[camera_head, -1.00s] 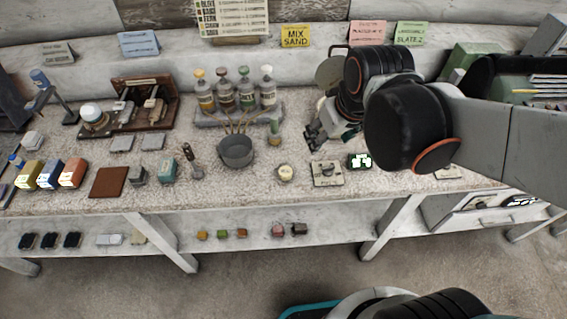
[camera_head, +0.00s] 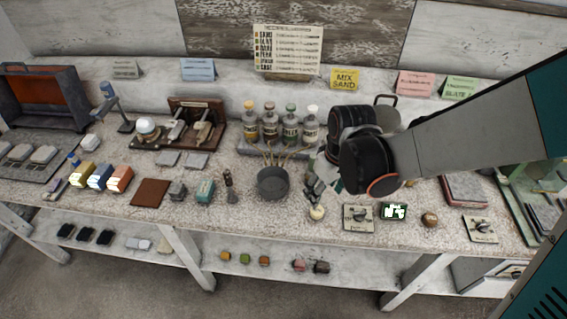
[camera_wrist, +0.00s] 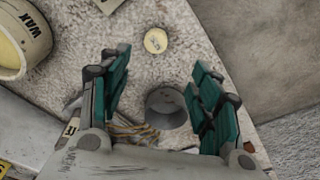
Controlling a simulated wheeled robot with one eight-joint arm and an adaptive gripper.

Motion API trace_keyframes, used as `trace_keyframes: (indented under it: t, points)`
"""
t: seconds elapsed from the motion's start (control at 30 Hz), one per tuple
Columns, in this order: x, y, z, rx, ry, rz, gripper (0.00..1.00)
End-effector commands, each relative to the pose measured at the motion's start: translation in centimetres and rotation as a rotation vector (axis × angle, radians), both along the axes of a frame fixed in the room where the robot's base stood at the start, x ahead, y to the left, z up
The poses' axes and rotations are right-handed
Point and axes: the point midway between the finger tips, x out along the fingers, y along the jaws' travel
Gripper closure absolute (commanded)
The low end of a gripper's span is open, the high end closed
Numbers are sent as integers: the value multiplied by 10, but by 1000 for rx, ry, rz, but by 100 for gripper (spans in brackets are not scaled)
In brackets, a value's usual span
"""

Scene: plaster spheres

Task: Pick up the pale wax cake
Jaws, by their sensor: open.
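A small pale round cake (camera_head: 317,212), which looks like the pale wax cake, lies near the bench's front edge, right of the grey pot. In the wrist view it is a pale yellow disc (camera_wrist: 155,41), beyond the fingers and near the top. My gripper (camera_head: 318,190) is above the bench, just behind the cake in the head view.
The grey pot (camera_head: 272,184) with brushes stands left of the cake and shows between the fingers in the wrist view. A tub marked WAX (camera_wrist: 22,40) is at upper left there. A switch plate (camera_head: 358,217) and green-lit display (camera_head: 395,211) sit to the right.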

Motion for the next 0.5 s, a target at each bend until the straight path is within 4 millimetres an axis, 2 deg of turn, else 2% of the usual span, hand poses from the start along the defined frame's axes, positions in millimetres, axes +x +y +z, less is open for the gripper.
trace_keyframes:
  t: [0.03,0.3,0.5]
  points:
    - [2,1,-12,0,0,1,43]
    - [7,5,-53,1,-1,0,43]
    - [9,6,-69,0,-1,0,43]
